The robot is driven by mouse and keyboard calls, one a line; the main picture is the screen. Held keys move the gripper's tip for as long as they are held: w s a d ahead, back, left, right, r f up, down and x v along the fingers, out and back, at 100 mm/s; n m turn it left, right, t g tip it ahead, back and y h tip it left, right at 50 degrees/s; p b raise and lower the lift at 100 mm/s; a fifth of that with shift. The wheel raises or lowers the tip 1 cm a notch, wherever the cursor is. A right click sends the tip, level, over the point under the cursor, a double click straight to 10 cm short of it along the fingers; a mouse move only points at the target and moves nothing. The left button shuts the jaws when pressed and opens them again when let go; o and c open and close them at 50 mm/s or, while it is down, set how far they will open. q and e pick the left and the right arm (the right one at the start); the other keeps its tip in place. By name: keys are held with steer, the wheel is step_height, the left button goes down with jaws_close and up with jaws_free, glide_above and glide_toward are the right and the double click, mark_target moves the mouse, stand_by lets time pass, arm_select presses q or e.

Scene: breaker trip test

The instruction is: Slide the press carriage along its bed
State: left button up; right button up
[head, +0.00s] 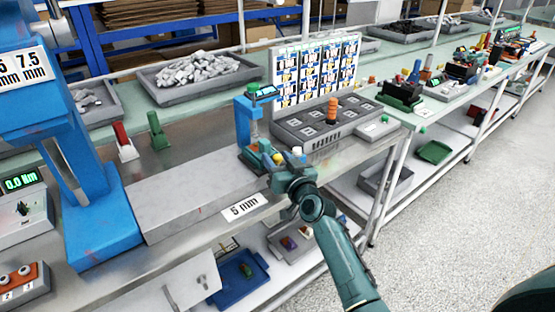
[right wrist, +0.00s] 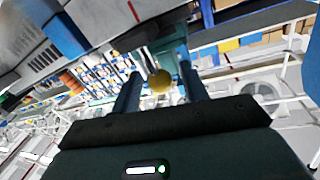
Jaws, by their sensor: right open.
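A small blue upright unit (head: 242,122), which looks like the press carriage, stands at the right end of a long grey bed (head: 190,192). A big blue column (head: 95,205) stands at the bed's left end. My right gripper (head: 281,162) is at the near right side of the blue unit. In the right wrist view a yellow round knob (right wrist: 160,82) shows between its open fingers. I cannot tell whether the fingers touch it. The arm hides the unit's lower right part. My left gripper is not in view.
A red switch-like piece (head: 124,142) and a green one (head: 157,131) stand behind the bed. The bed's top between the column and the unit looks clear.

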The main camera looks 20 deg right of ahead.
steer(key=shift+w, duration=0.2)
jaws_close()
stand_by(0.4)
